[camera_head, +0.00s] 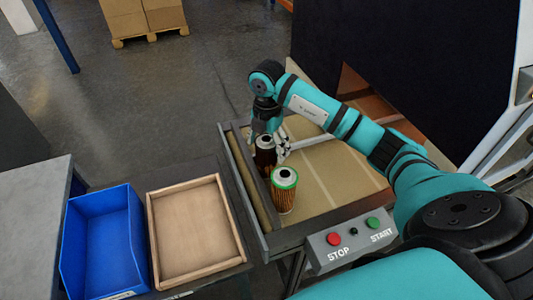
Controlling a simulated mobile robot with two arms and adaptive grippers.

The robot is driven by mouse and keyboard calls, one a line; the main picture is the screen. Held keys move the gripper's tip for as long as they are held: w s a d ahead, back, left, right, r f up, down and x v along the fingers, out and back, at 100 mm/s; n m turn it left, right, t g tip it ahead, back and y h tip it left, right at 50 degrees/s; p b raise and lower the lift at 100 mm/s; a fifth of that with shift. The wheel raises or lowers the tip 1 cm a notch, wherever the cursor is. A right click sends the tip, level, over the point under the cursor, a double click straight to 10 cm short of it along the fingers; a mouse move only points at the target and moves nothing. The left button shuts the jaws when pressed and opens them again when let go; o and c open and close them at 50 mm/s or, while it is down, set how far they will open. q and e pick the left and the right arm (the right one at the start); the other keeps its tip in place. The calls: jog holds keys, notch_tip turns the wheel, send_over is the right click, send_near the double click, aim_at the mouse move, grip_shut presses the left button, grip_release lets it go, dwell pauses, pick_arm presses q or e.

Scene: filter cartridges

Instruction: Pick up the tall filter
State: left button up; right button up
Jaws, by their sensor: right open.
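A dark brown filter cartridge (265,161) with a pale top and a dark centre hole stands upright near the left edge of the conveyor. A second filter (284,197), with a green rim and a brown pleated body, stands upright just in front of it. Which one is taller is hard to tell from this angle. My right gripper (268,145) is open at the dark filter, with pale fingers showing at its left and right sides. Whether the fingers touch it cannot be seen. My left gripper is out of view.
The filters stand on a tan conveyor (335,185) with a dark side rail. A control box (351,240) with STOP and START buttons is at its near end. An empty blue bin (103,245) and an empty wooden tray (196,235) stand to the left.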

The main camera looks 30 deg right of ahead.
notch_tip(320, 180, down, 2)
jog(key=shift+w+f, duration=0.1)
jog(key=shift+f, duration=0.35)
jog(key=c, duration=0.8)
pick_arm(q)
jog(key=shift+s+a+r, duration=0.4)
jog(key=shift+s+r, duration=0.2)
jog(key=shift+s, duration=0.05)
pick_arm(e)
jog(key=c, duration=0.5)
